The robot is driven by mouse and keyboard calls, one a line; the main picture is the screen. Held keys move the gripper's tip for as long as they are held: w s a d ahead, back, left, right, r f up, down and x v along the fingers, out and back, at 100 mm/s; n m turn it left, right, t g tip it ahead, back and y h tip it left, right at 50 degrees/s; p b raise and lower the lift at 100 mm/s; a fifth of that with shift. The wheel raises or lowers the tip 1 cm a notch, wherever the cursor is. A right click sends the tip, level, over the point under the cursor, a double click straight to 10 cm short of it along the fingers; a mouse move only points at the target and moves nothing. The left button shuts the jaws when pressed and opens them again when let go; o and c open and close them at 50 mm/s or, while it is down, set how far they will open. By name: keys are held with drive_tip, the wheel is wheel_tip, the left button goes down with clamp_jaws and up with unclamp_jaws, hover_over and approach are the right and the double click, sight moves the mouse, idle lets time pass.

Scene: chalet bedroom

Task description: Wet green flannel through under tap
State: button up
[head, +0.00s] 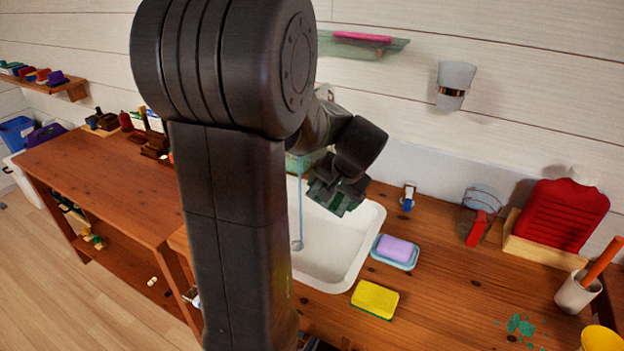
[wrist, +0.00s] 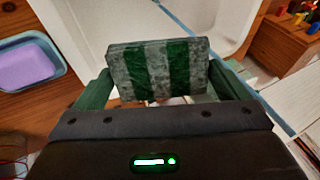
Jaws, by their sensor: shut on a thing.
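My gripper (head: 337,193) is over the white sink basin (head: 362,238), high near its back right part. It is shut on the green flannel (wrist: 158,68), which shows in the wrist view as a folded pad with green and mottled grey stripes. In the head view the flannel is a small dark green patch, mostly hidden by the gripper. A thin blue stream of water (head: 300,205) falls to the drain in the basin. The stream is left of the flannel in the head view; I see no contact between them. The tap itself is hidden behind my arm.
A lilac soap in a blue dish (head: 376,257) and a yellow sponge (head: 375,299) lie by the basin's right rim. Green spots (head: 520,326) mark the counter at front right. My arm blocks the middle left.

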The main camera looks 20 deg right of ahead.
idle(0.3)
drive_tip(key=s+r+p, duration=0.2)
drive_tip(key=s+r, duration=0.2)
drive_tip(key=s, duration=0.1)
drive_tip(key=shift+d, duration=0.2)
idle(0.8)
